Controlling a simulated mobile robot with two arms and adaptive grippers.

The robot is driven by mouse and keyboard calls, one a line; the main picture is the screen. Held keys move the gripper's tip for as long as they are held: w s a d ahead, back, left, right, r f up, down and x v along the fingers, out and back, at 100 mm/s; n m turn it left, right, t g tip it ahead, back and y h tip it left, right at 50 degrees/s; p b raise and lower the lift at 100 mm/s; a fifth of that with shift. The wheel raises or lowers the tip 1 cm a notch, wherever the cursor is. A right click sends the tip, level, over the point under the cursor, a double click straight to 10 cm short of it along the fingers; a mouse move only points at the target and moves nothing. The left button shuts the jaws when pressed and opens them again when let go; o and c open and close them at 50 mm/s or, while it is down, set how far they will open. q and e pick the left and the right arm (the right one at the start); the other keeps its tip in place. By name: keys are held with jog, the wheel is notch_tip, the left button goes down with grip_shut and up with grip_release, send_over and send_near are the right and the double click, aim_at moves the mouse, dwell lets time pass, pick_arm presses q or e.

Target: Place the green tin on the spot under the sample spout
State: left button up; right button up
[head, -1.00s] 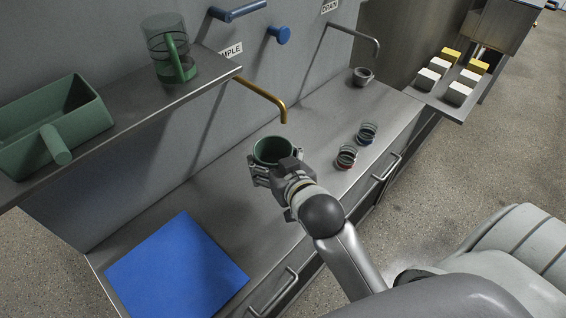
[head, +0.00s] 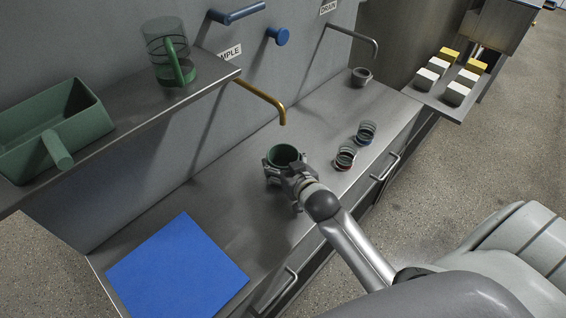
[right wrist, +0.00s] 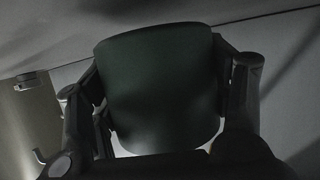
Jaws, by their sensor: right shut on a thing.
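The green tin (head: 284,154) is held by my right gripper (head: 283,163), whose fingers close around its sides. It is upright and open at the top. It is over the counter in front of the brass sample spout (head: 268,98); I cannot tell if its base touches the counter. The right wrist view shows the tin (right wrist: 160,88) dark and close, with a finger on each side. The sample spout's tip is behind the tin in the head view. The spot under the spout is not clearly visible. My left gripper does not show.
A blue mat (head: 178,268) lies at the near left of the counter (head: 235,210). Two small ringed jars (head: 345,157) (head: 366,132) stand to the right. A grey cup (head: 361,76) stands under the drain spout (head: 352,36). The shelf (head: 130,119) holds a green scoop and a measuring jug.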

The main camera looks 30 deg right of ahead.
jog(key=shift+f, duration=0.1)
jog(key=shift+f, duration=0.5)
jog(key=o, duration=1.4)
jog(key=shift+s+f, duration=0.1)
jog(key=shift+r, duration=0.65)
jog(key=v, duration=1.2)
jog(key=shift+b, duration=0.35)
